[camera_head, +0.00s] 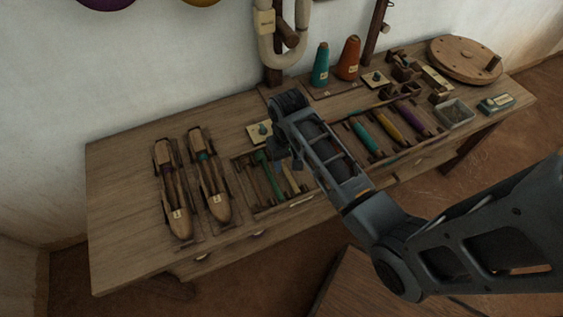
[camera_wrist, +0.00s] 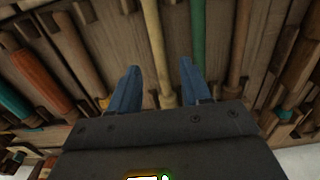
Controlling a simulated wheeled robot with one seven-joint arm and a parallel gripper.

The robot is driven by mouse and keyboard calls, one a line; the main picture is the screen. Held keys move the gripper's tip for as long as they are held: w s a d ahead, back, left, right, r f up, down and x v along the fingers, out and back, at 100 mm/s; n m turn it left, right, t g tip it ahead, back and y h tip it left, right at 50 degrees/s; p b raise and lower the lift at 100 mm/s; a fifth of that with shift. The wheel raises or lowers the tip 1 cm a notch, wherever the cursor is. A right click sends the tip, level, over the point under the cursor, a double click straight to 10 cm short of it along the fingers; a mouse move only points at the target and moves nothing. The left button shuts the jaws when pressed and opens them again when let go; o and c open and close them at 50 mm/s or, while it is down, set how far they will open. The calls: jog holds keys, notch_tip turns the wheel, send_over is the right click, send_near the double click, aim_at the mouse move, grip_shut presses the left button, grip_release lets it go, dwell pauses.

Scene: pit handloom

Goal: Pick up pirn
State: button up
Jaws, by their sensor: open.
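Several thin rods that look like pirns lie side by side in a shallow wooden tray (camera_head: 258,207) at the middle of the bench; a green one (camera_head: 263,165) shows left of my arm. In the wrist view a pale cream pirn (camera_wrist: 153,45) runs between my fingertips, with a green one (camera_wrist: 198,35) beside it to the right and a tan one (camera_wrist: 238,45) farther right. My gripper (camera_wrist: 160,80) is open above the tray, its two blue fingers apart and nothing held. In the head view my own arm partly hides the tray and the gripper.
Two wooden shuttles (camera_head: 177,200) (camera_head: 210,185) lie left of the tray. A rack of teal (camera_head: 364,136), yellow (camera_head: 387,125) and purple (camera_head: 410,112) bobbins lies to the right. Thread cones (camera_head: 321,66) and a round wooden disc (camera_head: 463,57) stand behind. The bench's left end is clear.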

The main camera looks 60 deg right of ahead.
aim_at(286, 168)
jog(key=shift+f, duration=1.6)
grip_shut()
